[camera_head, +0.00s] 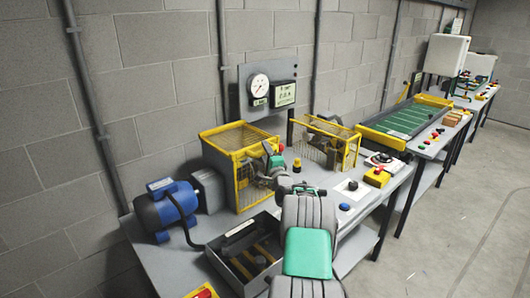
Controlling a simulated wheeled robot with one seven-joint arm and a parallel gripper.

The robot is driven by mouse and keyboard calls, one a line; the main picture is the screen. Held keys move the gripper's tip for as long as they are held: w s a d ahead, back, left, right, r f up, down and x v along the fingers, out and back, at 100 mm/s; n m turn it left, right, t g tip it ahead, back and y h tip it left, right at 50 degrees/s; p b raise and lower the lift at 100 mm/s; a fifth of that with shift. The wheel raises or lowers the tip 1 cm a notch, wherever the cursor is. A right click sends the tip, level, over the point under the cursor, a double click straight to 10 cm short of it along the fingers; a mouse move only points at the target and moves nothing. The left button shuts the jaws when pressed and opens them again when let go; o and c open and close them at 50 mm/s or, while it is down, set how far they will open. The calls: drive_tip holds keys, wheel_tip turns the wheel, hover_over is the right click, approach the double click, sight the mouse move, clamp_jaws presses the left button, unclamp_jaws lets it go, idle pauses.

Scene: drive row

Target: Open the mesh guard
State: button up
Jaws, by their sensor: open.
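A mesh guard (212,150) with a yellow frame and wire panels stands on the bench left of centre, against the wall. My gripper (251,173) is at its front right side, partly lost against the frame and mesh. It is open. The frame does not show clearly whether its fingers touch the guard. A second yellow-framed mesh guard (348,149) stands to the right, with its mesh panel sloping. What is inside the left guard is mostly hidden by mesh and my arm.
A blue motor (165,208) and a grey tray (217,259) stand on the near bench. A gauge panel (267,87) is behind the guards. A yellow box with a red button (377,176) stands right. A green conveyor (405,119) lies beyond. The floor at right is clear.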

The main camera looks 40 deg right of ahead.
clamp_jaws()
idle(1.3)
